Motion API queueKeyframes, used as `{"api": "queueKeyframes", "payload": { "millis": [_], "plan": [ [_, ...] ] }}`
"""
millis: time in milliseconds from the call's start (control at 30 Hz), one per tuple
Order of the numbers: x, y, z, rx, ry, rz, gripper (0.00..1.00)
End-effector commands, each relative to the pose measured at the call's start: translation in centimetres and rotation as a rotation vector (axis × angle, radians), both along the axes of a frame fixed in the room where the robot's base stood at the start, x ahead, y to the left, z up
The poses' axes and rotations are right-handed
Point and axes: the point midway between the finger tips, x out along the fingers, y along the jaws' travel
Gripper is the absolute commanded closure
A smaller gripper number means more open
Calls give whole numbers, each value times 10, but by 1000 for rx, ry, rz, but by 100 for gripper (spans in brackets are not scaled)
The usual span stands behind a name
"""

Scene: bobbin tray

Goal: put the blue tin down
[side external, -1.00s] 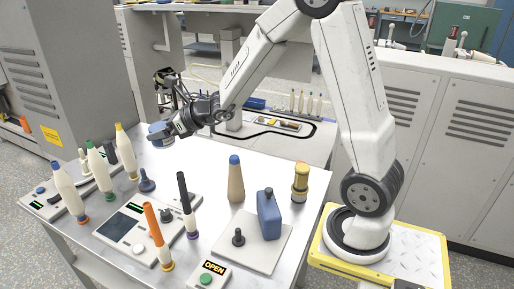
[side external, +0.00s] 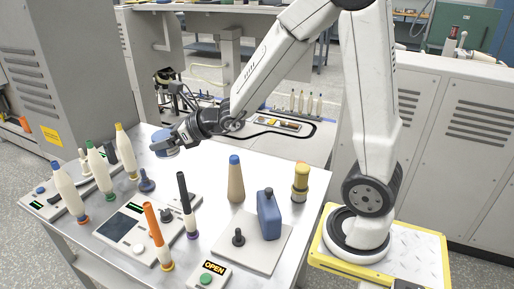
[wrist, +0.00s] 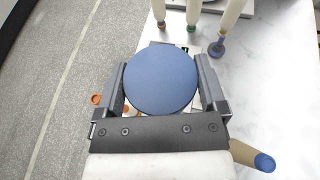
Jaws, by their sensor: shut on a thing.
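The blue tin (wrist: 160,80) is round with a flat blue top and sits between the two fingers of my gripper (wrist: 162,85) in the wrist view. In the side view the tin (side external: 163,140) is partly hidden by my gripper (side external: 172,146), which is shut on it near the far left edge of the metal table (side external: 205,160). I cannot tell whether the tin's underside touches the table.
A tan cone with a blue tip (side external: 236,180) and a blue can (side external: 268,215) stand further right. The tabletop right of the tin is clear.

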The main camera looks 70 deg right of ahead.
Motion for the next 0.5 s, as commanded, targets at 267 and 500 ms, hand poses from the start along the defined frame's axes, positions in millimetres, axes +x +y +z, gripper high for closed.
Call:
{"api": "queueKeyframes", "payload": {
  "millis": [267, 500],
  "plan": [
    [10, -26, -12, -2, 2, -40, 75],
    [24, -81, -39, -4, 7, -119, 75]
  ]
}}
